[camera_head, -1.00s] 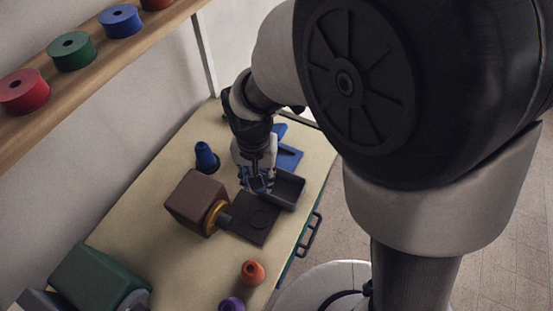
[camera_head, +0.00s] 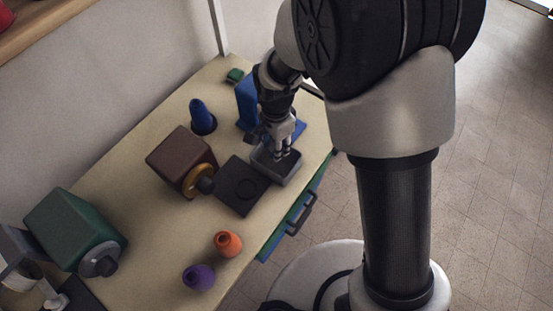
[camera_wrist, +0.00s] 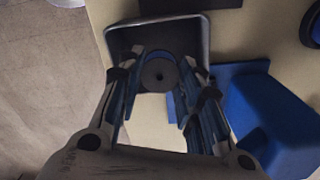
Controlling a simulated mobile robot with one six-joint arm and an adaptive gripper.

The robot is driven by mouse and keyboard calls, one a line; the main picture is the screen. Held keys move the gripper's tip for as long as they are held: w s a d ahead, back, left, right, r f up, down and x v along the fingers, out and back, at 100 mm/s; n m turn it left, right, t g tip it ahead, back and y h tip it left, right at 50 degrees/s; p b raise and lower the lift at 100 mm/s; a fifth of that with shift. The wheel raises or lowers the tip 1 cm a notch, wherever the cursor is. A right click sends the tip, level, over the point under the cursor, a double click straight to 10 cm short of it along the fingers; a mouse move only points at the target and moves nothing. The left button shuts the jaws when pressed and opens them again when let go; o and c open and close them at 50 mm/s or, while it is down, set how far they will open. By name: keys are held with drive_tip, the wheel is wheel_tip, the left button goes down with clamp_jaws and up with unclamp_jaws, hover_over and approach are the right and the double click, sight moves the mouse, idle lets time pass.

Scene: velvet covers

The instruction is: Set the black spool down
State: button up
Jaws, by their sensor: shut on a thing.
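The black spool (camera_wrist: 160,75) shows in the wrist view as a dark disc with a centre hole, between my fingertips. My gripper (camera_wrist: 157,82) is shut on it. In the head view my gripper (camera_head: 283,153) points down over the open grey tray (camera_head: 291,177), and the spool cannot be made out there. The tray's walls (camera_wrist: 204,48) surround the far side of the spool in the wrist view. I cannot tell whether the spool touches the tray floor.
A dark plate with a ring mark (camera_head: 236,202) lies left of the tray. A brown box machine (camera_head: 178,158), a blue cone (camera_head: 198,113) and a blue block (camera_head: 246,98) stand nearby. Orange (camera_head: 228,243) and purple (camera_head: 199,277) cones stand nearer the front.

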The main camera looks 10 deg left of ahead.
wheel_tip(320, 180, down, 8)
drive_tip(key=shift+r+b, duration=0.1)
drive_tip(key=shift+b, duration=0.95)
drive_tip(key=shift+r, duration=0.1)
drive_tip(key=o, duration=0.3)
drive_tip(key=shift+f, duration=0.2)
drive_tip(key=o, duration=0.5)
wheel_tip(320, 180, up, 12)
drive_tip(key=p, duration=0.4)
drive_tip(key=shift+r, duration=0.2)
